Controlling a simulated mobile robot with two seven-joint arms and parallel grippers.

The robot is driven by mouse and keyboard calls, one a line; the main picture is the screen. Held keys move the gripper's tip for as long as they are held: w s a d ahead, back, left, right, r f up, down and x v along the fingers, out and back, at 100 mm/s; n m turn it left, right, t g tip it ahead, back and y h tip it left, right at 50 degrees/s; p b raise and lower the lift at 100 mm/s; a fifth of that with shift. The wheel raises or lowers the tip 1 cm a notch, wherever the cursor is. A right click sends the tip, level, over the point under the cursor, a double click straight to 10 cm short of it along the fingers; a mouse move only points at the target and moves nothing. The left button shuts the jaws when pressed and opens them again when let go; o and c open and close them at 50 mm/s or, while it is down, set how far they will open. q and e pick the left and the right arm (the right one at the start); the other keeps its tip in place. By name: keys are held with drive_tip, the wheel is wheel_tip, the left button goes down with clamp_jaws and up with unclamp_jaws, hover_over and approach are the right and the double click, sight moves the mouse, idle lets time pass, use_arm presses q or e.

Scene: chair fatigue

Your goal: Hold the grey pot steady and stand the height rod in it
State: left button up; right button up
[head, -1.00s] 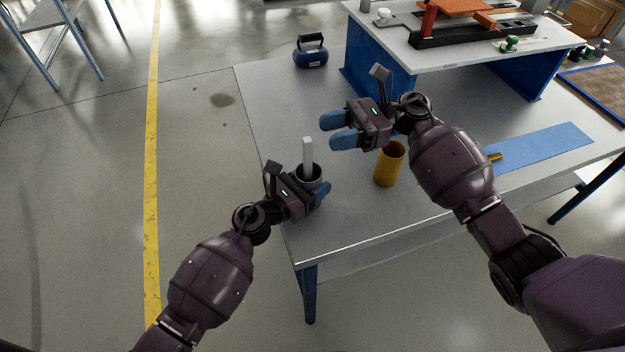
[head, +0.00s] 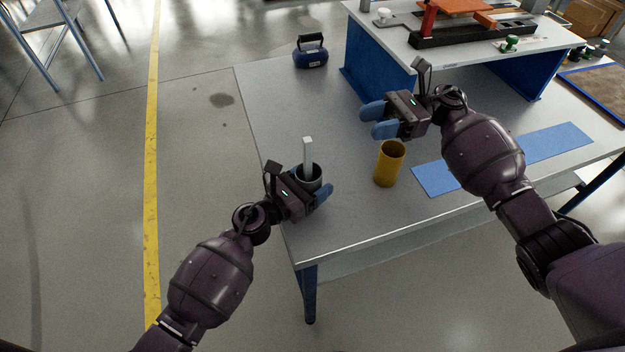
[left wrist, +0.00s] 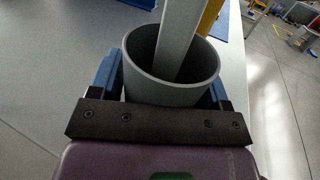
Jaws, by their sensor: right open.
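The grey pot (head: 312,184) stands near the left edge of the table. It also shows in the left wrist view (left wrist: 150,88), with a blue finger on each side of it. My left gripper (head: 318,192) is shut on the pot. The height rod (head: 308,152), a light grey bar, stands in the pot with its lower end inside. In the left wrist view the rod (left wrist: 181,38) leans against the pot's rim. My right gripper (head: 378,120) is open and empty, above the table to the right of the rod and clear of it.
A yellow cylinder (head: 388,165) stands right of the pot, below my right gripper. A flat blue strip (head: 545,147) lies on the table (head: 275,110). A blue kettlebell-like weight (head: 311,54) stands at the back left. A raised white shelf (head: 470,58) holds a test rig at the back.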

use_arm(q)
drive_tip(key=shift+o, duration=1.1)
drive_tip(key=shift+a, duration=0.1)
drive_tip(key=v, duration=1.2)
drive_tip(key=shift+r, duration=0.1)
